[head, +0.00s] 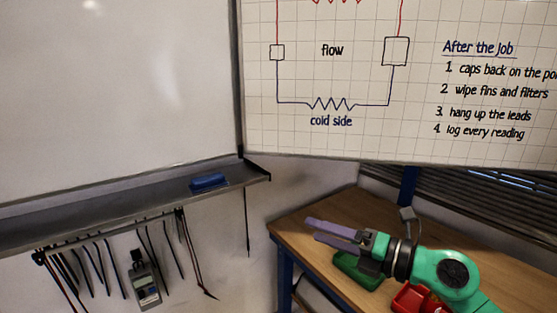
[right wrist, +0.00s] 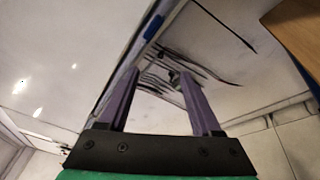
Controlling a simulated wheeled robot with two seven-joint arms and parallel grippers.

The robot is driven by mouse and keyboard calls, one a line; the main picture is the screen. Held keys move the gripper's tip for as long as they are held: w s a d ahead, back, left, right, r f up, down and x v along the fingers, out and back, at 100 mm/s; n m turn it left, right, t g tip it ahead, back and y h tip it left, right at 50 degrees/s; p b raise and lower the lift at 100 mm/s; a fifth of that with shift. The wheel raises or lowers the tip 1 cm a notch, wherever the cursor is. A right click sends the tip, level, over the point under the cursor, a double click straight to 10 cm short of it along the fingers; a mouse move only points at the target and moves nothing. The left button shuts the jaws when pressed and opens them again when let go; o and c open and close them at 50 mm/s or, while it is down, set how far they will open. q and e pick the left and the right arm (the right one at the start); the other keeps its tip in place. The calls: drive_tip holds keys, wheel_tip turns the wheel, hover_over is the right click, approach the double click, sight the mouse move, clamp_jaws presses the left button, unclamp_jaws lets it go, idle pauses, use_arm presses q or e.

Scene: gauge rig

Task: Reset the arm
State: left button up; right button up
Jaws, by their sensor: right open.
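My right gripper (head: 332,233) has purple fingers and a green arm that comes in from the lower right of the head view. It is held over the wooden table, pointing left. In the right wrist view its two fingers (right wrist: 158,85) are spread apart with nothing between them. My left gripper is not in view.
A wooden table (head: 300,222) carries a green item (head: 350,275) and a red item (head: 408,299), both partly hidden by my arm. Left are a whiteboard (head: 110,80), a shelf (head: 100,212) with a blue eraser (head: 208,182), hanging leads (head: 190,250) and a meter (head: 146,285).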

drive_tip(key=w+d+r+m+t+h, duration=0.25)
drive_tip(key=d+m+t+h, duration=0.55)
drive_tip(key=m, duration=0.7)
drive_tip(key=d+f+m+h, duration=0.5)
drive_tip(key=f+m, duration=0.1)
drive_tip(key=m, duration=0.2)
drive_tip(key=s+d+f+m+g+h, duration=0.2)
drive_tip(key=f+m+g, duration=0.1)
drive_tip(key=f, duration=0.3)
drive_tip(key=s+d+f+m+g+h, duration=0.1)
drive_tip(key=s+d+f+m+g, duration=0.15)
drive_tip(key=f, duration=0.35)
drive_tip(key=s+a+f+m+g+y, duration=0.35)
drive_tip(key=s+f+g, duration=0.65)
drive_tip(key=s+f, duration=0.95)
drive_tip(key=f, duration=0.9)
drive_tip(key=s+f, duration=0.2)
drive_tip(key=f, duration=1)
drive_tip(key=s+d+f+g+h, duration=0.1)
drive_tip(key=s+d+f+g, duration=0.1)
drive_tip(key=s+f, duration=1.1)
drive_tip(key=s, duration=0.2)
drive_tip(key=shift+s+d, duration=0.25)
drive_tip(key=shift+s, duration=0.15)
drive_tip(key=shift+f, duration=0.1)
